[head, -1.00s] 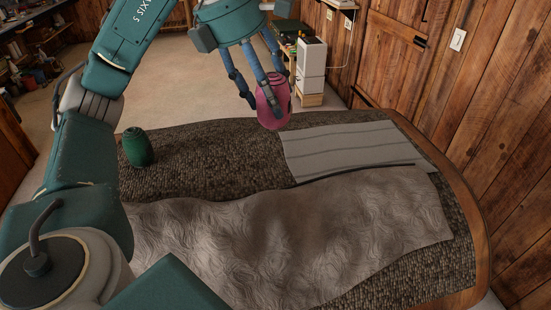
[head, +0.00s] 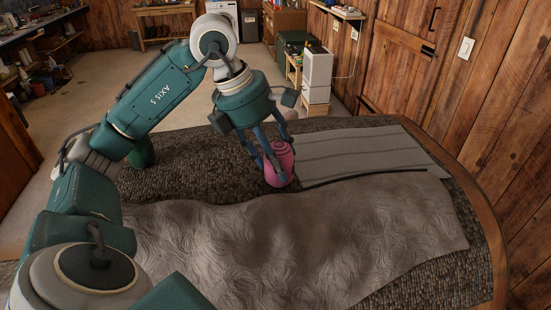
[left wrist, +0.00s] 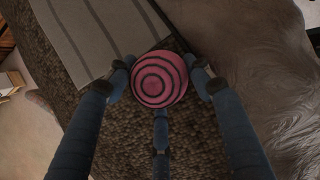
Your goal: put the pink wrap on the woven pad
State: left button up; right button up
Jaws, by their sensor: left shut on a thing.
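The pink wrap (head: 279,166) is a small roll; the left wrist view shows its end with dark rings (left wrist: 160,78). My left gripper (head: 272,160) is shut on it, with its fingers around the sides. The grey striped woven pad (head: 365,151) lies flat just right of the wrap. My right gripper is not in view.
A crumpled grey-brown hide (head: 290,245) covers the near part of the table. A green roll (head: 143,153) stands at the left, partly behind my left arm. Dark textured cloth (head: 195,172) is bare between them. A wooden wall and door close off the right.

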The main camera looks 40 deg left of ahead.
pick_arm(q)
jog(key=shift+f, duration=0.15)
jog(key=o, duration=0.8)
jog(key=shift+f, duration=0.1)
jog(key=shift+c, duration=0.2)
jog(key=o, duration=0.4)
jog(key=shift+o, duration=0.2)
jog(key=p+v, duration=0.1)
jog(key=v, duration=1.1)
jog(key=shift+r, duration=0.25)
jog(key=shift+d+f, duration=0.1)
